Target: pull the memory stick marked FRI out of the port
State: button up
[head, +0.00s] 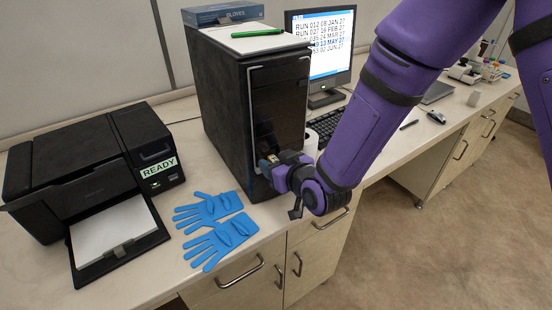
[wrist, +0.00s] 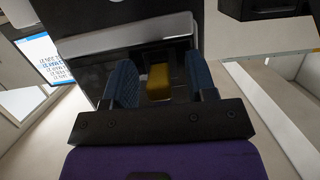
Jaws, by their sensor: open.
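A yellow memory stick (wrist: 158,82) stands out from the dark front of the computer tower (head: 225,110). In the wrist view it lies between the two blue finger pads of my gripper (wrist: 160,78), with a gap on each side. No mark can be read on it. In the head view my gripper (head: 268,166) is at the lower front of the tower, with a small yellowish patch at its fingertips. The gripper is open. The port itself is hidden.
A black printer (head: 75,165) with a paper tray stands at the left. Blue gloves (head: 212,230) lie on the bench before the tower. A monitor (head: 330,55) and keyboard (head: 325,124) are behind my arm. A green pen (head: 258,33) lies on top of the tower.

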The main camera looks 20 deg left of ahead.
jog(key=shift+w, duration=0.1)
jog(key=c, duration=0.8)
jog(key=o, duration=0.8)
jog(key=shift+a, duration=0.1)
